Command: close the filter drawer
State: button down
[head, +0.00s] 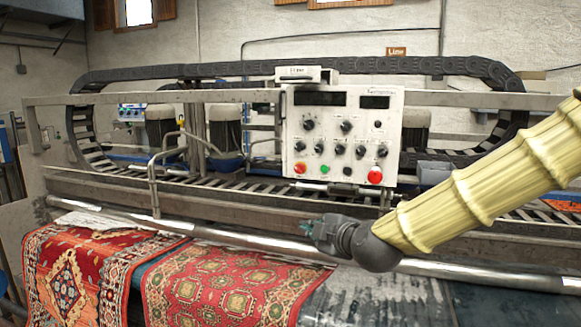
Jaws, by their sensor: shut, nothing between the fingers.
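A small pale box (306,75) with a printed label and a dark handle-like part sits atop the control panel of the rug scrubber. It looks like the filter drawer, but I cannot be sure. How far it stands out is hard to tell from this angle. My gripper (312,229) is shut and empty, pointing left at the end of my yellow-sleeved arm. It is well below the box and the control panel, in front of the machine's lower beam and above the rugs. It touches nothing that I can see.
The white control panel (340,141) carries knobs and a red button (375,175). A bent metal handle (153,175) stands to the left. A long metal roller (215,234) crosses the front. A red rug (228,287) and another rug (75,280) hang below it.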

jog(key=s+a+r+n+t+y+p, duration=0.1)
jog(key=s+r+n+t+y, duration=0.2)
jog(key=r, duration=1.3)
jog(key=s+a+r+n+t+p, duration=0.1)
jog(key=s+r+n, duration=0.25)
jog(key=r, duration=1.25)
jog(key=w+a+p, duration=0.1)
jog(key=w+p, duration=0.2)
jog(key=w, duration=0.3)
jog(key=w+a+r+p, duration=0.1)
jog(key=w+a+p, duration=0.1)
jog(key=w, duration=0.5)
jog(key=shift+r+n+p, duration=0.2)
jog(key=shift+n+p, duration=0.15)
jog(key=shift+p, duration=0.2)
jog(key=shift+w+a, duration=0.1)
